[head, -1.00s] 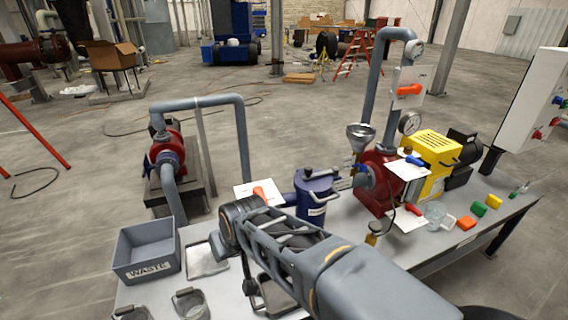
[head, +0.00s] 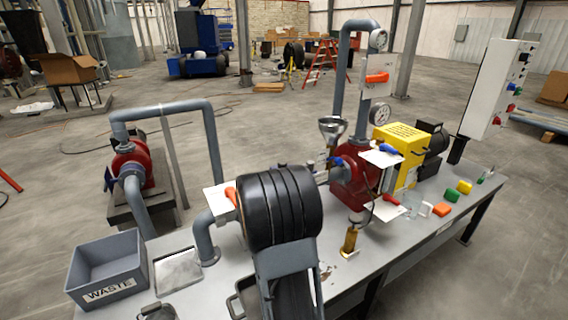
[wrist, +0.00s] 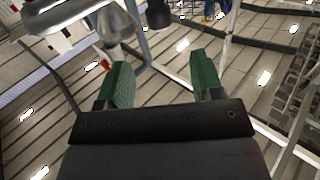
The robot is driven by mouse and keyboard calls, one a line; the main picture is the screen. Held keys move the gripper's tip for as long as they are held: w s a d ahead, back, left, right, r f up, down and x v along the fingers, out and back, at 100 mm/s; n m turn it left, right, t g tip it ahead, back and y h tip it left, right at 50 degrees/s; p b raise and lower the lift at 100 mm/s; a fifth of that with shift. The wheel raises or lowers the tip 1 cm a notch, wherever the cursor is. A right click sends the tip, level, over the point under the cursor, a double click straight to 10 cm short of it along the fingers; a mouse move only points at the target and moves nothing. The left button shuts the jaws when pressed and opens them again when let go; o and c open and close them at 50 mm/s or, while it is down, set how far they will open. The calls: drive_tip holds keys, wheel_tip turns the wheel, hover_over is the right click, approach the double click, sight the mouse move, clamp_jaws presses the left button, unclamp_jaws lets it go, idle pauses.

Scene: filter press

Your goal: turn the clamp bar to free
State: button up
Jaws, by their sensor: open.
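In the head view the thick black joint of my arm covers the spot on the bench where the blue filter pot stood, so the pot and any clamp bar on it are hidden. I cannot make out the clamp bar in either view. In the wrist view my gripper (wrist: 160,72) is open and empty, its two green fingers spread wide. Beyond the fingers are roof beams and bright lamps. Grey pipe-like and cone-shaped parts show at the top left, too close and cropped to name. My gripper is out of sight in the head view.
The bench carries a grey WASTE bin (head: 108,268), a red pump (head: 355,180) with a metal funnel (head: 332,128), and a yellow guard (head: 397,150). Orange (head: 442,209), green (head: 464,187) and yellow blocks lie at the right. A tall grey pipe rises behind the pump.

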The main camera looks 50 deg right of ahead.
drive_tip(key=p+x, duration=0.1)
drive_tip(key=x, duration=1.1)
drive_tip(key=shift+d, duration=0.15)
clamp_jaws()
drive_tip(key=shift+w, duration=0.1)
